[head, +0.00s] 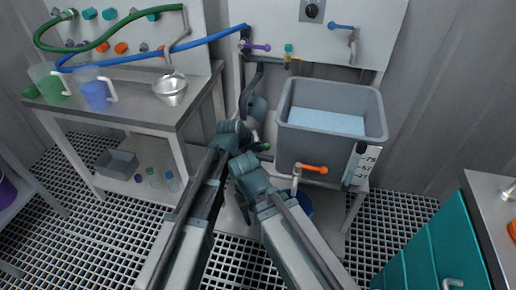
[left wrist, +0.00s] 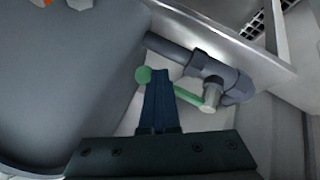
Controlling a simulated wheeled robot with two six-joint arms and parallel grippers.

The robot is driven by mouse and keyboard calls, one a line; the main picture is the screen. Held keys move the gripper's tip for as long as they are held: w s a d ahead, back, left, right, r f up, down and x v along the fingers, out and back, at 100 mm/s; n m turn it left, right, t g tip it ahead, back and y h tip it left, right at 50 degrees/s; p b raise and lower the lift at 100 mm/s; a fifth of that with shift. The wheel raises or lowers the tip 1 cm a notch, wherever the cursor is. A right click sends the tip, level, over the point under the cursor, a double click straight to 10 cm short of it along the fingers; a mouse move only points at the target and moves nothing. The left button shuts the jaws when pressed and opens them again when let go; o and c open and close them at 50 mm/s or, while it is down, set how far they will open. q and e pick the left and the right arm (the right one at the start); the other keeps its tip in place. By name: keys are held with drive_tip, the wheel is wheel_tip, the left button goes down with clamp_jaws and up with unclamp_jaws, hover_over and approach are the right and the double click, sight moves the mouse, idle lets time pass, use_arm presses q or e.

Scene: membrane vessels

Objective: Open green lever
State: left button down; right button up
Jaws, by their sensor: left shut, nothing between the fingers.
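The green lever (left wrist: 188,97) shows in the left wrist view, a slim bar with a round green knob (left wrist: 143,75) at its left end. Its right end meets a grey valve (left wrist: 212,92) on a dark pipe. My left gripper (left wrist: 159,74) is shut and empty. Its fingers cross in front of the lever, between knob and valve; I cannot tell if they touch it. In the head view the left gripper (head: 262,147) is beside the grey tank, low in the middle, and my arm largely hides the lever there.
The grey tank (head: 331,139) of pale blue liquid stands close right of the gripper. An orange lever (head: 312,168) is at its front, and a blue bucket (head: 303,203) below. A bench (head: 135,112) with jugs is left; a teal cabinet (head: 432,250) is right.

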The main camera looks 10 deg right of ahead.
use_arm(q)
drive_tip(key=shift+w+r, duration=0.1)
drive_tip(key=p+v, duration=1.1)
drive_tip(key=v, duration=0.2)
drive_tip(key=shift+s+a+r, duration=0.2)
drive_tip(key=shift+s+r, duration=0.05)
drive_tip(key=shift+s, duration=0.05)
drive_tip(key=s+a+f+g+y, duration=0.25)
drive_tip(key=s+a, duration=0.35)
drive_tip(key=a, duration=0.5)
drive_tip(key=s+a+f+g+y, duration=0.25)
drive_tip(key=s+a, duration=0.35)
drive_tip(key=a, duration=0.5)
drive_tip(key=s+d+m+y, duration=0.1)
drive_tip(key=s+d+m, duration=0.4)
drive_tip(key=d, duration=0.6)
wheel_tip(320, 180, up, 19)
drive_tip(key=p, duration=1.8)
drive_tip(key=shift+s+r+n+g+p, duration=0.2)
drive_tip(key=shift+s+n+g+p, duration=0.1)
drive_tip(key=shift+s+n+p, duration=0.1)
